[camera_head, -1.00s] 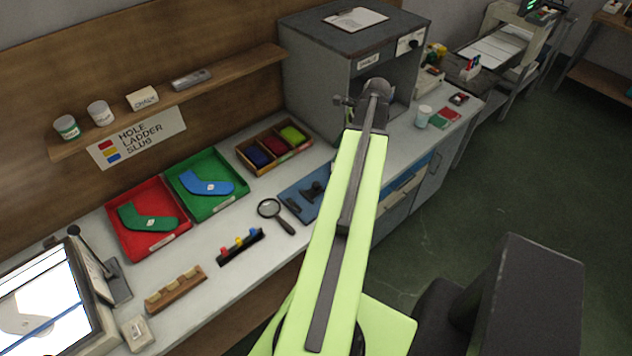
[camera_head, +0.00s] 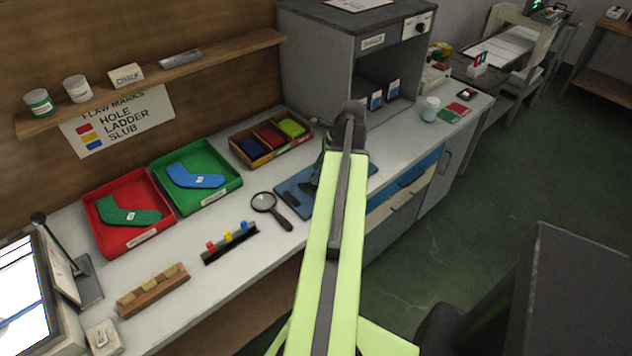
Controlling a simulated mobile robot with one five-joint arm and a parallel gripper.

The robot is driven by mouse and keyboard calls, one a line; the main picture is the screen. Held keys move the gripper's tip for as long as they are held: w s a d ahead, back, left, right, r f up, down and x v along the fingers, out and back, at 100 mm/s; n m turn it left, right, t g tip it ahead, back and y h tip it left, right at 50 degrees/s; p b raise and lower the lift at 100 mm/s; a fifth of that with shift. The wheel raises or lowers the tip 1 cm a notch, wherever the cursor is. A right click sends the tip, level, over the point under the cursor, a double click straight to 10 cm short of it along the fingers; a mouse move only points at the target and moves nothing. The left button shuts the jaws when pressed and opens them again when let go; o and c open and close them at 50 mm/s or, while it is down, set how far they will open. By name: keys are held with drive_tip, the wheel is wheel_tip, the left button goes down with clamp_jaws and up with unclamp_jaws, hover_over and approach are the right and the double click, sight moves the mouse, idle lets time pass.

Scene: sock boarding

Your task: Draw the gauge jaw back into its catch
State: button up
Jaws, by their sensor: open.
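The gauge, a dark fixture (camera_head: 317,196), sits on a blue base plate (camera_head: 291,190) on the bench, left of my raised arm. It is small and partly covered, so I cannot tell its jaw from its catch or how far apart they stand. My gripper (camera_head: 319,177) hangs from the arm's end above the plate's back part. It is open, mostly behind my arm, and its fingertips are hard to make out. I cannot tell whether it touches the gauge.
A magnifier (camera_head: 270,208) lies just left of the plate. A divided wooden box (camera_head: 262,158) stands behind it. Green (camera_head: 239,186) and red (camera_head: 168,236) trays hold sock shapes. A grey cabinet (camera_head: 318,72) stands at the back.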

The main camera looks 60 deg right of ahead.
clamp_jaws()
idle(0.4)
drive_tip(key=shift+w, duration=0.1)
idle(1.0)
